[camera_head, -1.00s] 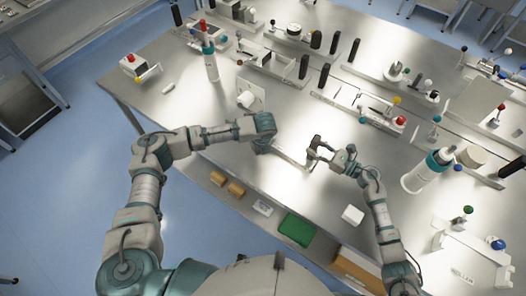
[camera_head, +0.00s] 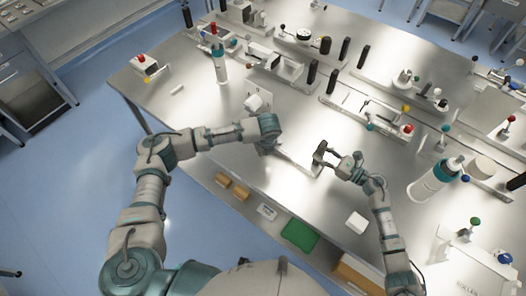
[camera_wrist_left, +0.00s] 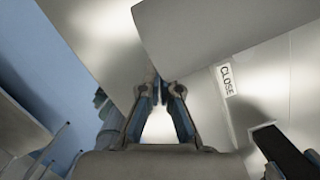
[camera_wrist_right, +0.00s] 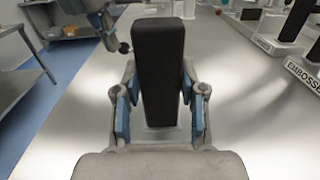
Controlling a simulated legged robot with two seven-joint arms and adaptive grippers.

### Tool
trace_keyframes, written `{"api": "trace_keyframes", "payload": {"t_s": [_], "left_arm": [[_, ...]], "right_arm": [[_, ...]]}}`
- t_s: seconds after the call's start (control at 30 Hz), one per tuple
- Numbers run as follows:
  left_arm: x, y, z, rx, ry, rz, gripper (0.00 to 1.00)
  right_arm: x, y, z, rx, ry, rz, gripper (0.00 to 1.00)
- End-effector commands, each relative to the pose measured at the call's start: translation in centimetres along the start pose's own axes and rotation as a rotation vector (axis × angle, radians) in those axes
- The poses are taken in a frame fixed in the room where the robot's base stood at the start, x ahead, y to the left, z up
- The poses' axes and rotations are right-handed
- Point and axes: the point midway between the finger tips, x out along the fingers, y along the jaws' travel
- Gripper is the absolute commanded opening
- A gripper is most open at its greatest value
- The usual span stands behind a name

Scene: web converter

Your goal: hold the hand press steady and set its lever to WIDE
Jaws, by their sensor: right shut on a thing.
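The hand press shows in the head view as a low grey metal piece (camera_head: 292,157) near the front edge of the bench, partly hidden by my left gripper. A black upright handle (camera_head: 319,152) stands at its right end; I take it for the lever. My right gripper (camera_head: 330,160) is shut on this handle, which also fills the space between the fingers in the right wrist view (camera_wrist_right: 159,75). My left gripper (camera_head: 266,147) is at the press's left end. In the left wrist view its fingertips (camera_wrist_left: 161,88) are close together by grey panels; their grip is unclear. A "CLOSE" label (camera_wrist_left: 227,80) shows there.
A white block on a plate (camera_head: 258,102) stands behind my left gripper. A white-and-teal cylinder (camera_head: 435,180) and a small white block (camera_head: 356,222) stand to the right. Fixtures with black handles line the back.

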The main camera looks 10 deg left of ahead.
Motion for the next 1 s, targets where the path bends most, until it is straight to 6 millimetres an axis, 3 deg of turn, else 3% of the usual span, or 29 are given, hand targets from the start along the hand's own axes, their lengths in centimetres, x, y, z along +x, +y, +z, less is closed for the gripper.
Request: {"api": "trace_keyframes", "payload": {"t_s": [0.03,0.3,0.5,1.0], "left_arm": [[-0.7,-0.1,0.1,0.001,-0.002,-0.004,0.0],[-5.9,-0.1,-0.2,0.003,0.001,-0.007,0.0],[-8.7,0.0,-0.3,0.003,0.002,-0.006,0.0],[-9.5,0.0,-0.4,0.005,0.002,-0.004,0.0]], "right_arm": [[-0.2,0.3,-1.2,0.008,0.02,0.004,0.0],[-0.1,0.3,-1.2,0.008,0.02,0.003,0.0],[-0.1,0.3,-1.2,0.009,0.02,0.003,0.0],[-0.1,0.3,-1.2,0.009,0.019,0.003,0.0]]}}
